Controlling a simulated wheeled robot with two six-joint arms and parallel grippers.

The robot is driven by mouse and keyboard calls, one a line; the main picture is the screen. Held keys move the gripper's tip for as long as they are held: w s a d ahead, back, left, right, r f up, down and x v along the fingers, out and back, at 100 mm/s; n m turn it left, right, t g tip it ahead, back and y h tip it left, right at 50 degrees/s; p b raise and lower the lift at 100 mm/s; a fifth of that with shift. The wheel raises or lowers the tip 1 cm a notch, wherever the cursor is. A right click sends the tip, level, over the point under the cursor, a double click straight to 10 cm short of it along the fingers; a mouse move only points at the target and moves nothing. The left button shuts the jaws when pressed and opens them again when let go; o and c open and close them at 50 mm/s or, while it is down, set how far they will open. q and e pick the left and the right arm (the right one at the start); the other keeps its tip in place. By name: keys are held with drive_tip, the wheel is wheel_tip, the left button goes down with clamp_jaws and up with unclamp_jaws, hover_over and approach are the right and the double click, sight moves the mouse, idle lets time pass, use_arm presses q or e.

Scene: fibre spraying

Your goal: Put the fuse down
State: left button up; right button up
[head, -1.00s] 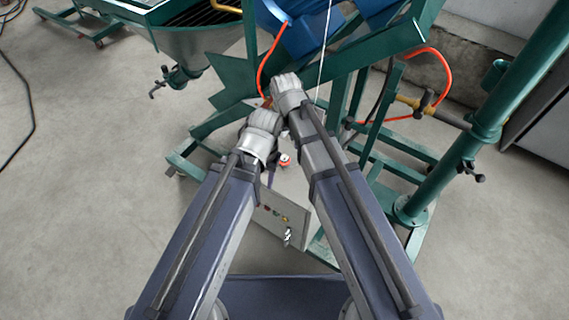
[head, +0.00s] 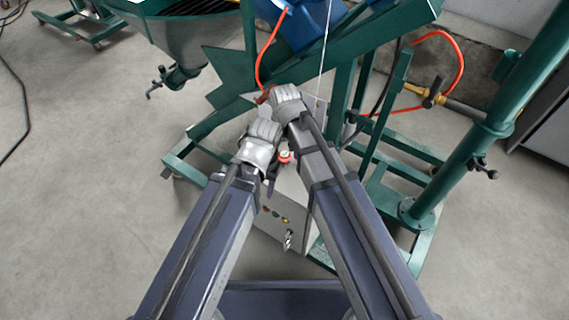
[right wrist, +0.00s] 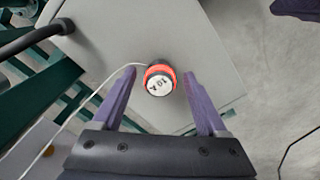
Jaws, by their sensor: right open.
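A small round fuse (head: 285,156) with a red ring and a white top shows between my two forearms in the head view. In the right wrist view the fuse (right wrist: 159,79) has a white face marked "10 A". It appears to sit on the grey cabinet top (right wrist: 205,45). My right gripper (right wrist: 160,84) is open, with one purple finger on each side of the fuse and gaps visible between. My arms hide most of the right gripper in the head view. My left gripper's fingers cannot be made out there.
The cabinet front (head: 262,222) carries several coloured lamps. Green steel frame (head: 225,125) stands around it, with a green post (head: 455,170) at right. A thin white cord (head: 323,60) hangs near my right arm. Orange hoses (head: 262,65) loop nearby. The floor at left is mostly clear.

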drive_tip(key=shift+f, duration=0.3)
drive_tip(key=shift+c, duration=0.3)
clamp_jaws()
